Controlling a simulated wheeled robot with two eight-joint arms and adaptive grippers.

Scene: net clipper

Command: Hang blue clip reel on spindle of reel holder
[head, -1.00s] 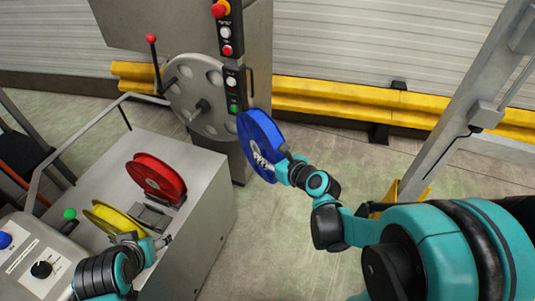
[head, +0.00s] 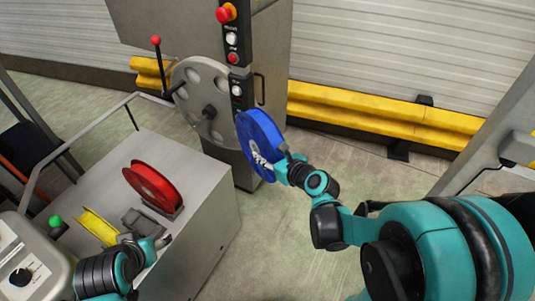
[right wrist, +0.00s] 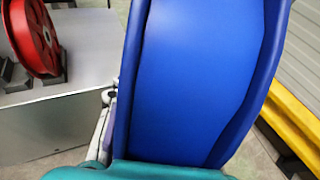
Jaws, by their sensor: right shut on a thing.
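The blue clip reel (head: 258,140) is gripped at its lower right side by my right gripper (head: 270,163), held in the air and tilted. It fills the middle of the right wrist view (right wrist: 200,80). The reel holder (head: 192,93) is a grey upright disc with round holes, on a grey machine column. Its dark spindle (head: 209,112) sticks out from the disc's middle and is bare. The reel is just right of the spindle in the head view, apart from it. My left gripper (head: 163,241) is low at the left near a yellow reel; its finger gap is unclear.
A red reel (head: 153,187) and a yellow reel (head: 98,227) stand on a grey cabinet (head: 205,185). A lever with a red knob (head: 156,41) rises left of the disc. A button panel (head: 233,45) is above the blue reel. Yellow guard rails (head: 375,115) run behind.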

